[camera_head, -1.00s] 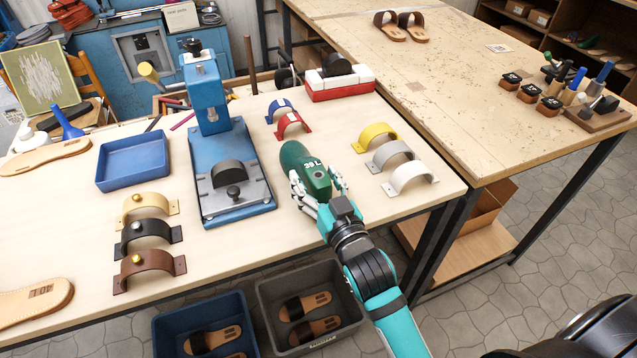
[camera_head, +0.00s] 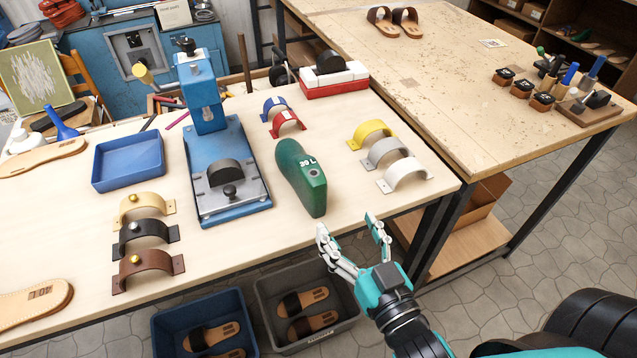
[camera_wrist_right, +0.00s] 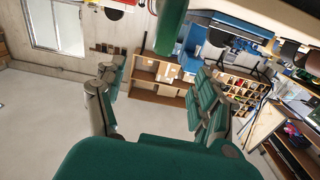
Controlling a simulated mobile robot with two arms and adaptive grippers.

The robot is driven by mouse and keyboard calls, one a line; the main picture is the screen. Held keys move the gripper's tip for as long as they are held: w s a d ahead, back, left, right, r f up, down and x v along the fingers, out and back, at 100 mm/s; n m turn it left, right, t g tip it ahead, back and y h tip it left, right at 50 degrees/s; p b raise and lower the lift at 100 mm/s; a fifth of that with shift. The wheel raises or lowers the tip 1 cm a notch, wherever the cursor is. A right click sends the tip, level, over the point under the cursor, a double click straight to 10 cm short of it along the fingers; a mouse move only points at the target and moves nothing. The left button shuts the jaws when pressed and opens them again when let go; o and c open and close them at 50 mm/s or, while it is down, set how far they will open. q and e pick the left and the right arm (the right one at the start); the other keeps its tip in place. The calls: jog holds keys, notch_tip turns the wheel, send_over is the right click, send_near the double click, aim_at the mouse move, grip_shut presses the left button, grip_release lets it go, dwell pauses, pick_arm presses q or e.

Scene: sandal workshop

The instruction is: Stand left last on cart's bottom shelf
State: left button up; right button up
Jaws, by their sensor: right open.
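The green left last (camera_head: 303,180), with a white marking ending in L on its top, rests on the light wooden workbench (camera_head: 240,250) near its front edge, right of the blue press. My right gripper (camera_head: 347,223) is open and empty just in front of the last, off the bench edge and apart from it. In the right wrist view, my right gripper's spread fingers (camera_wrist_right: 157,75) frame empty space, with a green piece (camera_wrist_right: 170,25), probably the last, beyond them at the top. My left gripper is out of view. I cannot make out a cart.
The blue press (camera_head: 225,165) and strap forms (camera_head: 150,230) stand left of the last; yellow, grey and white forms (camera_head: 388,153) stand right. Below the bench are a blue bin (camera_head: 165,330) and a grey bin (camera_head: 268,315) with sandals. Another table (camera_head: 455,100) is at right.

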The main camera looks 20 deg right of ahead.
send_near(306, 162)
jog(key=w, duration=0.4)
jog(key=shift+d+f+p, duration=0.1)
jog(key=shift+d+p, duration=0.2)
jog(key=shift+p, duration=0.05)
jog(key=w, duration=0.2)
jog(key=w+p, duration=0.1)
jog(key=w, duration=0.2)
jog(key=shift+w+a+f+p, duration=0.3)
jog(key=shift+a+p, duration=0.05)
jog(key=shift+s, duration=0.1)
jog(key=shift+c, duration=0.9)
grip_shut()
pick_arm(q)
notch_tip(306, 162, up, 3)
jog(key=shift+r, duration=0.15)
pick_arm(e)
jog(key=shift+r, duration=0.1)
